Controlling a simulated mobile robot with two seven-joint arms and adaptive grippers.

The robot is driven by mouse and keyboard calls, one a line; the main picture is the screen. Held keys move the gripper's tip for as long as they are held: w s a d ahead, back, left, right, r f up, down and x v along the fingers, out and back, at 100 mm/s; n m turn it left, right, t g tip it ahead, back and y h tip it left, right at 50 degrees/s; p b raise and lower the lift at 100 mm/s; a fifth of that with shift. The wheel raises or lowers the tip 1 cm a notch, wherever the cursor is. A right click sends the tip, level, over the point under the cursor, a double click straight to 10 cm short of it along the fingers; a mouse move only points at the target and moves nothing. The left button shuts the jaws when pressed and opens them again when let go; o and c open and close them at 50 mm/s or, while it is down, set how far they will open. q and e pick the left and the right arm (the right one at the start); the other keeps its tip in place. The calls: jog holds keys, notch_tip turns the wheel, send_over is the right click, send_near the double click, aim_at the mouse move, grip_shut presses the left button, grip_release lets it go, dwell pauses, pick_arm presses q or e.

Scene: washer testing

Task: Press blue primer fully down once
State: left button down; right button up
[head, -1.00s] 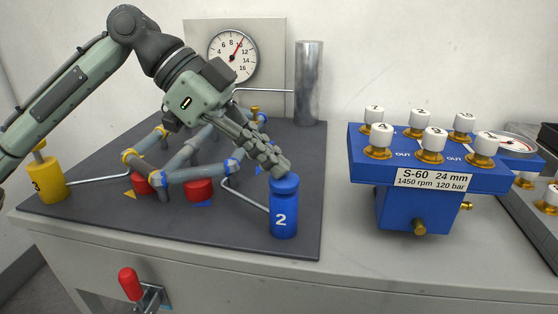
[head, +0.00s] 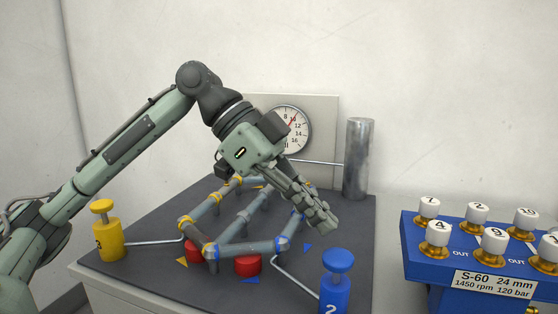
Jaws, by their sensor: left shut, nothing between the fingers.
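The blue primer (head: 335,294), marked 2, stands at the front right corner of the dark mat, cut off by the bottom edge of the head view. Its round blue knob (head: 338,260) is up, with a short stem showing between knob and body. My left gripper (head: 322,222) is shut and empty. In the picture its fingertips are just above and left of the knob, apart from it. My right gripper is not in view.
The yellow primer (head: 107,236), marked 3, stands at the mat's left. Grey pipes with two red parts (head: 247,266) lie between the primers. A gauge (head: 289,129) and a metal cylinder (head: 358,160) are behind. A blue S-60 block (head: 425,252) with white-capped valves stands right.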

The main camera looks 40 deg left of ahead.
pick_arm(q)
jog(key=v, duration=0.8)
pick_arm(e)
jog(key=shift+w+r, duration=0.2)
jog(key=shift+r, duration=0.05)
